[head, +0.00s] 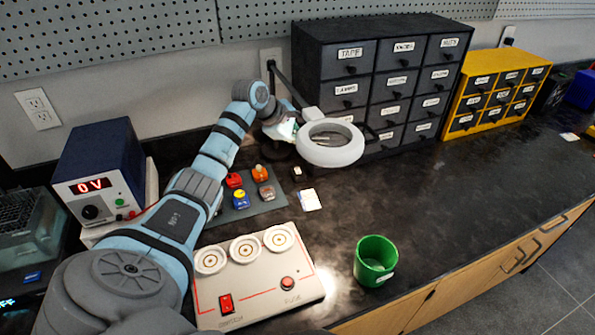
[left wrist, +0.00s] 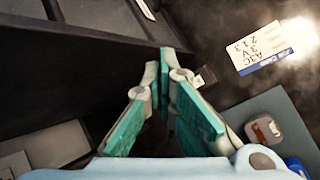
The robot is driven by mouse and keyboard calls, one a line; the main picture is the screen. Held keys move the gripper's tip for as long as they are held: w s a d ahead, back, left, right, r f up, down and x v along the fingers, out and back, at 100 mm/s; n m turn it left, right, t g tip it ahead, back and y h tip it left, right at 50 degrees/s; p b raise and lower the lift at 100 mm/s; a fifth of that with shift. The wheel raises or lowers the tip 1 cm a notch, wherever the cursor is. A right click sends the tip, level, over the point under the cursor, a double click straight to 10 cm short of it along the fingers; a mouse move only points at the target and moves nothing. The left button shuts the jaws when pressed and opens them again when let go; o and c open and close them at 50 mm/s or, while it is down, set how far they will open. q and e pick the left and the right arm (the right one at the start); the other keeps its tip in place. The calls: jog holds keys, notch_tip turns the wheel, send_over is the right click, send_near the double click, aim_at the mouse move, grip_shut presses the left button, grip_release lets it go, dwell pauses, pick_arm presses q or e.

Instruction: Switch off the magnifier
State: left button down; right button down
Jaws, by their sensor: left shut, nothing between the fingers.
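The magnifier (head: 330,143) is a pale ring-shaped head on a dark arm, above the bench in front of the dark drawer cabinet. A small pale block (head: 311,114) sits at the ring's back left edge. I cannot tell from its ring whether its light is on. My left gripper (head: 290,130) is just left of the ring, close to it; whether it touches is unclear. In the left wrist view its green-padded fingers (left wrist: 165,85) are together and empty. The magnifier is not clearly visible there. My right gripper is not in view.
A dark drawer cabinet (head: 347,57) stands behind the magnifier. A mat (head: 262,207) with several small coloured parts, a card (head: 309,200), a white switch panel (head: 260,290) and a green cup (head: 375,262) are nearer. A power supply (head: 98,170) reads 0 V at left.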

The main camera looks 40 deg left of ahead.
pick_arm(q)
jog(key=b, duration=0.5)
send_over(300, 171)
notch_tip(300, 171, down, 6)
jog(key=shift+d+f, duration=0.1)
jog(key=shift+f, duration=0.15)
jog(key=shift+f+b, duration=0.45)
jog(key=shift+f, duration=0.1)
dwell(0.3)
jog(key=shift+f, duration=0.4)
jog(key=shift+f+b, duration=0.3)
jog(key=shift+b, duration=0.05)
dwell(0.4)
jog(key=shift+r, duration=0.1)
jog(key=shift+r+p, duration=0.65)
jog(key=shift+p, duration=0.1)
